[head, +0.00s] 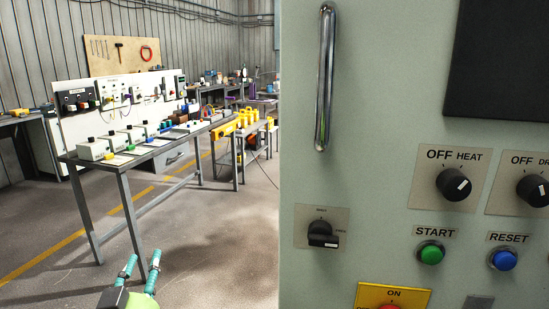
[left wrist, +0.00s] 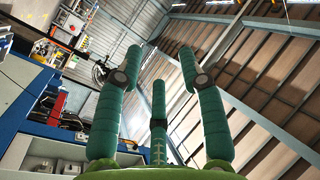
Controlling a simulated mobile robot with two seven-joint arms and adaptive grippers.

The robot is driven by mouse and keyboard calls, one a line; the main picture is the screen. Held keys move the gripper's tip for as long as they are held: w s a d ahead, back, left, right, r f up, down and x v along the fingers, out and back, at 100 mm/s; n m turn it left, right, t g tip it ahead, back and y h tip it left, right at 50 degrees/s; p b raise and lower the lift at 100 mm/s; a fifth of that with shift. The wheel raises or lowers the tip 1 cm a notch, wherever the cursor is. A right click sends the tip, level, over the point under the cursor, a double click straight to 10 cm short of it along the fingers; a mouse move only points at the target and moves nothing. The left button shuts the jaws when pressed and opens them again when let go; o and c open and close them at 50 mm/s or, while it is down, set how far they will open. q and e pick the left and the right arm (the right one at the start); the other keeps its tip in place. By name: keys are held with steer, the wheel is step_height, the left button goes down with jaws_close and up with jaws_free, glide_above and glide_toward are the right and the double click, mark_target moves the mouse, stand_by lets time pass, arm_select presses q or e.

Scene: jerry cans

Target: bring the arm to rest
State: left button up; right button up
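My left gripper (head: 141,268) shows at the bottom of the head view, low over the floor and apart from everything. Its green fingers are spread open. In the left wrist view the three teal fingers of my left gripper (left wrist: 160,85) point up toward the ceiling, with nothing between them. My right gripper is in neither view. No jerry cans can be made out for certain.
A pale control cabinet (head: 380,210) with knobs, buttons and a metal handle (head: 325,80) fills the right half of the head view, very close. A metal workbench (head: 125,190) with several boxes stands at left. Open floor (head: 215,245) lies between.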

arm_select(q)
steer(key=s+f+g+h, duration=0.1)
steer(key=s+f+g, duration=0.35)
steer(key=f, duration=0.55)
steer(key=s+f+g, duration=0.4)
steer(key=s+f, duration=0.1)
steer(key=f, duration=0.5)
steer(key=s+d+f+g+h, duration=0.1)
steer(key=s+d+f+g, duration=0.1)
steer(key=s+f+g, duration=0.35)
steer(key=s+d+f+g+h, duration=0.1)
steer(key=s+d+f+g, duration=0.1)
steer(key=s+f, duration=0.8)
steer(key=f, duration=0.8)
steer(key=s+f, duration=0.2)
steer(key=f, duration=0.9)
steer(key=s+a+f+g+p, duration=0.1)
steer(key=s+a+f+g, duration=0.1)
steer(key=s+f, duration=1)
steer(key=s+a, duration=0.1)
steer(key=s, duration=0.2)
steer(key=shift+f, duration=0.2)
steer(key=shift+m, duration=0.3)
